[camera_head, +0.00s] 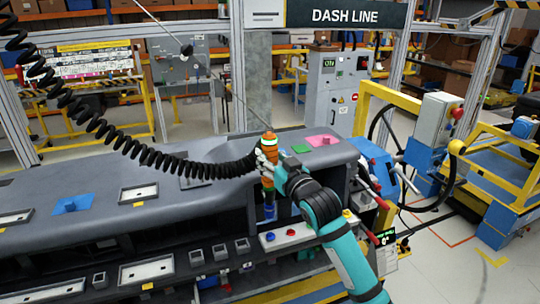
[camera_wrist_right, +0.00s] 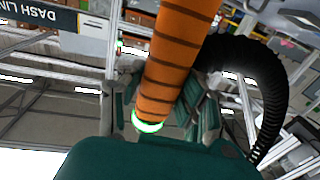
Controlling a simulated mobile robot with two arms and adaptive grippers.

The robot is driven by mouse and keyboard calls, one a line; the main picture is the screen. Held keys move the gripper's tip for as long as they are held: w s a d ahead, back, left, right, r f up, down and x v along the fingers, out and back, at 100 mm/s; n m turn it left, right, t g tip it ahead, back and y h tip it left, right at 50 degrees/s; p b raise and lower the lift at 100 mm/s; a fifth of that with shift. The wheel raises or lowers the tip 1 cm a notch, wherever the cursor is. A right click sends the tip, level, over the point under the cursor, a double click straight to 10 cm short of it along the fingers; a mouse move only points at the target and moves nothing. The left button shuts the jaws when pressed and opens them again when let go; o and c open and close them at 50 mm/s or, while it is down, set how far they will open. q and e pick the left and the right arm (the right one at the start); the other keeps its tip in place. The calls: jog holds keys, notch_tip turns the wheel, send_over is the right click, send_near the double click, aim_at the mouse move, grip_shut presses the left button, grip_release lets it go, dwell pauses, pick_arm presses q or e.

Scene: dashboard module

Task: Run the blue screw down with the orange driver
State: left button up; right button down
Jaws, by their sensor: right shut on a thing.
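The orange driver (camera_head: 269,146) is held upright over the dashboard by my right gripper (camera_head: 267,162), which is shut around its body. In the right wrist view the driver (camera_wrist_right: 177,50) is a ribbed orange cylinder with a green lit ring, between the gripper fingers (camera_wrist_right: 165,95). A blue piece (camera_head: 269,211) shows below the driver, in front of the dashboard opening. I cannot tell whether it is the blue screw or part of the driver's tip, nor whether they touch. My left gripper is not in view.
A black coiled hose (camera_head: 130,152) runs from the upper left to the driver. The grey dashboard (camera_head: 190,205) carries blue (camera_head: 71,204), green (camera_head: 301,148) and pink (camera_head: 323,140) patches. A panel with blue and red buttons (camera_head: 291,233) sits close below my right gripper.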

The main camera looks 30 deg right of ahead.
jog(key=shift+d, duration=0.3)
jog(key=shift+p, duration=0.4)
notch_tip(320, 180, down, 2)
jog(key=shift+b, duration=0.7)
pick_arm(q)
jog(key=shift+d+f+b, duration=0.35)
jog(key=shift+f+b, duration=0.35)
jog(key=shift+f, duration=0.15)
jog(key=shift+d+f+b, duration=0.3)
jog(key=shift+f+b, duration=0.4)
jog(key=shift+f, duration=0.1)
pick_arm(e)
jog(key=shift+f, duration=2.4)
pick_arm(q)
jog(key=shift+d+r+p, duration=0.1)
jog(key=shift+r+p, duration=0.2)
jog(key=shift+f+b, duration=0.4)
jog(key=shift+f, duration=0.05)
pick_arm(e)
jog(key=shift+f, duration=0.9)
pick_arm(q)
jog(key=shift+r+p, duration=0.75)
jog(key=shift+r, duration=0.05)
pick_arm(e)
jog(key=shift+f, duration=0.3)
